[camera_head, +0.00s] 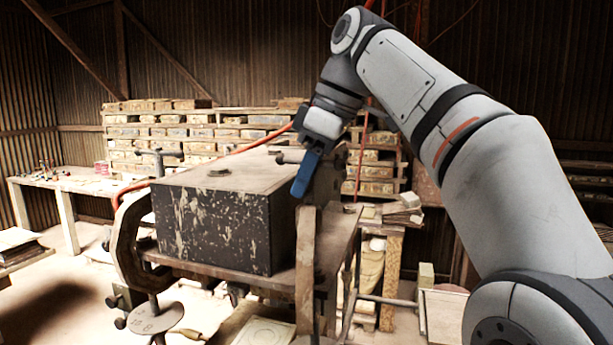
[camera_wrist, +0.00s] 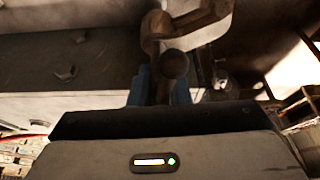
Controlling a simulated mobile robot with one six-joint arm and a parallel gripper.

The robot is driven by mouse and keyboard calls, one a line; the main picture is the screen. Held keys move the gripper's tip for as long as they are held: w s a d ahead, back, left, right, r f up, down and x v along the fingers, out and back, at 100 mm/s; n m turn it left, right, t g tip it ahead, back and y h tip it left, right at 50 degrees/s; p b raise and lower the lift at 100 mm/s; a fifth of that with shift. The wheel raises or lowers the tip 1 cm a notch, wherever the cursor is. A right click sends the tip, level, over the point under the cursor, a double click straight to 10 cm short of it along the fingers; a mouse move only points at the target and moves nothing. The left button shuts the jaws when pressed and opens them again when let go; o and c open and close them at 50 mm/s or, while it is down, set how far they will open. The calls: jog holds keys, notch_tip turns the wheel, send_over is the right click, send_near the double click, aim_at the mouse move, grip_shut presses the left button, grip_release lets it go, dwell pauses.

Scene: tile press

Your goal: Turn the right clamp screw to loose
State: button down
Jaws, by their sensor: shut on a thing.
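My gripper (camera_head: 301,182), with blue fingers, reaches down at the right end of a dark, paint-worn box (camera_head: 225,230). The brown metal right clamp (camera_head: 306,262) curves around that end. The bar handle of the right clamp screw (camera_head: 287,158) sticks out to the left beside my gripper. In the wrist view, a rounded brown part of the screw (camera_wrist: 173,65) lies between the blue fingers (camera_wrist: 160,92), which are shut on it. The fingers hide part of the screw, so I cannot tell how tight it is.
A left clamp (camera_head: 130,245) holds the box's other end, with its own bar-handled screw (camera_head: 158,153) on top. Stacked tiles (camera_head: 170,135) line the back wall. A workbench (camera_head: 75,180) stands at the left. Open air lies above the box.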

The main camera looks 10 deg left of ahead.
jog(key=shift+f+n+g, duration=0.2)
jog(key=shift+n+g, duration=0.1)
jog(key=shift+n, duration=0.3)
jog(key=c, duration=1.6)
grip_release()
jog(key=shift+c, duration=0.2)
jog(key=shift+r, duration=0.1)
